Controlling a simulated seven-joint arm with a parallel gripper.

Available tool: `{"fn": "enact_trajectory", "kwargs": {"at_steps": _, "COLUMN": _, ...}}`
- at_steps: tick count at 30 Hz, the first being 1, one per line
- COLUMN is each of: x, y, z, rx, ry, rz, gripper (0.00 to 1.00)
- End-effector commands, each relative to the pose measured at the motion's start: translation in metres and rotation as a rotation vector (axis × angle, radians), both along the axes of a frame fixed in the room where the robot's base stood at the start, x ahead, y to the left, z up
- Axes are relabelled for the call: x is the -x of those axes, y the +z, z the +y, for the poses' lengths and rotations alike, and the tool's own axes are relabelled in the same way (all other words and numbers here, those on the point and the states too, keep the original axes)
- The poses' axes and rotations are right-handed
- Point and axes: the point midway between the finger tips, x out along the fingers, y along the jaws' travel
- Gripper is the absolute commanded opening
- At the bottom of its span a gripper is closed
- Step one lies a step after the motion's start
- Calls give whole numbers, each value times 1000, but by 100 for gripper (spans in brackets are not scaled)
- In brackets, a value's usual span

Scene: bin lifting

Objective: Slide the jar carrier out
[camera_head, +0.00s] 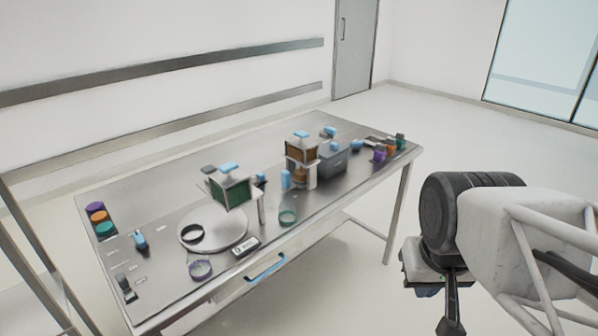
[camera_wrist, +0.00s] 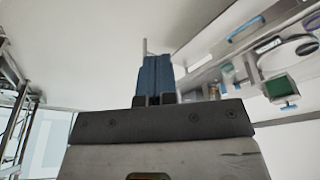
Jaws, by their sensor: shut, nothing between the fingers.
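My gripper (camera_wrist: 155,62) shows in the wrist view as two blue fingers pressed together, with nothing between them. It is apart from the table, which lies to its right in that view. I cannot tell for sure which thing is the jar carrier. A brown box-shaped unit with a blue top (camera_head: 301,150) stands on the table in the head view, with an orange-brown shape under it. A green-faced unit with a blue top (camera_head: 232,193) stands nearer; its green face also shows in the wrist view (camera_wrist: 279,88). A blue handle (camera_head: 267,267) sits on the table's front side.
Open floor lies between the table and my arm.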

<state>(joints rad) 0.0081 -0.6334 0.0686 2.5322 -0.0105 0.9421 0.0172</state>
Motion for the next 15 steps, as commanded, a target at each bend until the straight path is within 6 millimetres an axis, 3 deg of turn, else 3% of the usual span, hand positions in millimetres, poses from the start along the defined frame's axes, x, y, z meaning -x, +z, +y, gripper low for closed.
{"fn": "enact_trajectory", "kwargs": {"at_steps": 13, "x": 0, "y": 0, "z": 0, "rx": 0, "ry": 0, "rz": 0, "gripper": 0}}
{"fn": "enact_trajectory", "kwargs": {"at_steps": 15, "x": 0, "y": 0, "z": 0, "rx": 0, "ry": 0, "rz": 0, "gripper": 9}}
